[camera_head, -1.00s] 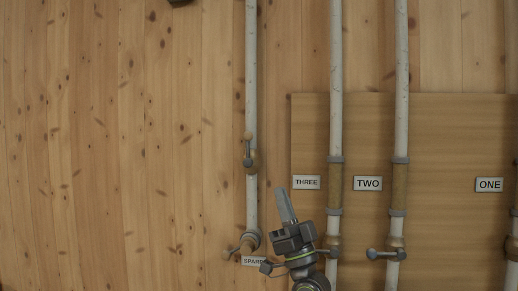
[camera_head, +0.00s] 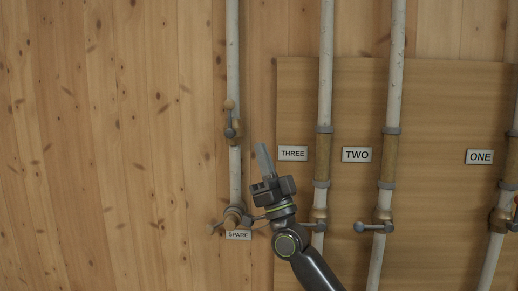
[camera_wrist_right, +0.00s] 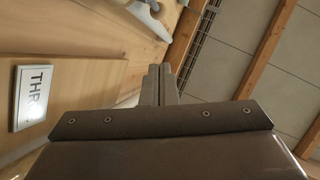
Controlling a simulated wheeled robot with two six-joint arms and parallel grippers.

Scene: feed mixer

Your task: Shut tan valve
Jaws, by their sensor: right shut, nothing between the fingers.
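Another valve (camera_head: 233,216) is at that pipe's lower end above the SPARE label. Valves under THREE (camera_head: 318,216) and TWO (camera_head: 381,217) have grey levers pointing left. My right gripper (camera_head: 263,158) is shut and empty, pointing up between the left pipe and the THREE label. Its shut fingers also show in the right wrist view (camera_wrist_right: 160,85). My left gripper is out of view.
The THREE label (camera_head: 293,153) is close to the right of my fingers, and the wrist view shows part of it (camera_wrist_right: 33,97). A wooden board (camera_head: 440,110) backs the right pipes. A red-tipped valve (camera_head: 505,219) is at the right edge. The left wall (camera_head: 110,140) is clear.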

